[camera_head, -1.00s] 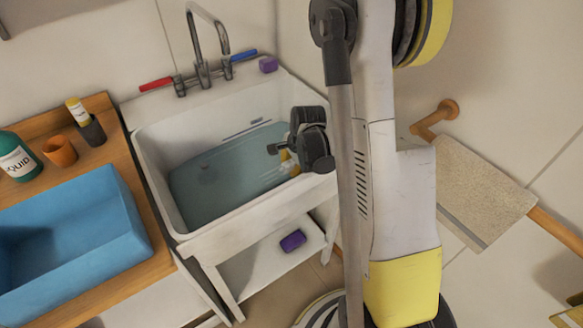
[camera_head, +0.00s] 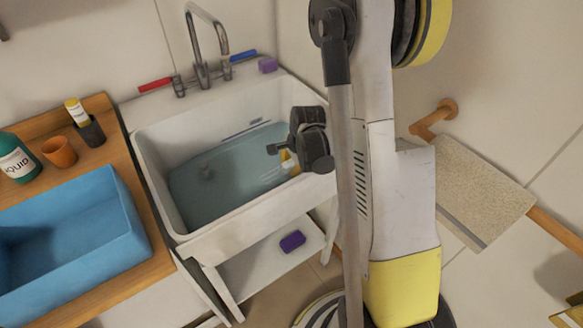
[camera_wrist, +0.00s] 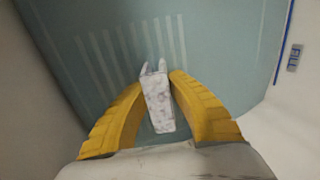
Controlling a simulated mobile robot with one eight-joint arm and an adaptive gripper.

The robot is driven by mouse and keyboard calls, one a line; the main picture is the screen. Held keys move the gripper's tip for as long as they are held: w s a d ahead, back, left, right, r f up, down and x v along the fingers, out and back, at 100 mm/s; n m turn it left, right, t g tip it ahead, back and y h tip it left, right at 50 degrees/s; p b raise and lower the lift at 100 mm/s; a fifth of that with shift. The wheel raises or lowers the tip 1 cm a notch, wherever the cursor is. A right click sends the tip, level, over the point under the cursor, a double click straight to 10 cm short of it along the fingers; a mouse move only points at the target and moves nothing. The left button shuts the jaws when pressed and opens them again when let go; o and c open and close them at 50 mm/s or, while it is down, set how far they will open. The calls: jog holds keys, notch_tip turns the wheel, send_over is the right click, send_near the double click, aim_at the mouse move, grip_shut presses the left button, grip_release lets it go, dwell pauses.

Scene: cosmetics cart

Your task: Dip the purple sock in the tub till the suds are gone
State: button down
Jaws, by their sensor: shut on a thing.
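The white tub (camera_head: 160,140) holds blue-green water (camera_head: 225,190). My gripper (camera_head: 287,160) reaches down at the tub's right side, and its yellow fingers show near the water. In the wrist view, my gripper (camera_wrist: 158,80) is closed around a pale, mottled, faintly purple-grey thing (camera_wrist: 158,102), which I take to be the purple sock with suds on it. Its far end has two small points. The water lies behind it; I cannot tell how deep it sits. In the head view my wrist hides the sock.
A faucet (camera_head: 203,75) with red and blue handles stands behind the tub. A blue bin (camera_head: 110,235) stands left on a wooden counter.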

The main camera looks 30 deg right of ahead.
jog(key=shift+d, duration=0.15)
jog(key=shift+d, duration=0.25)
jog(key=shift+r, duration=0.1)
dwell(0.3)
notch_tip(320, 180, up, 23)
jog(key=p, duration=1.6)
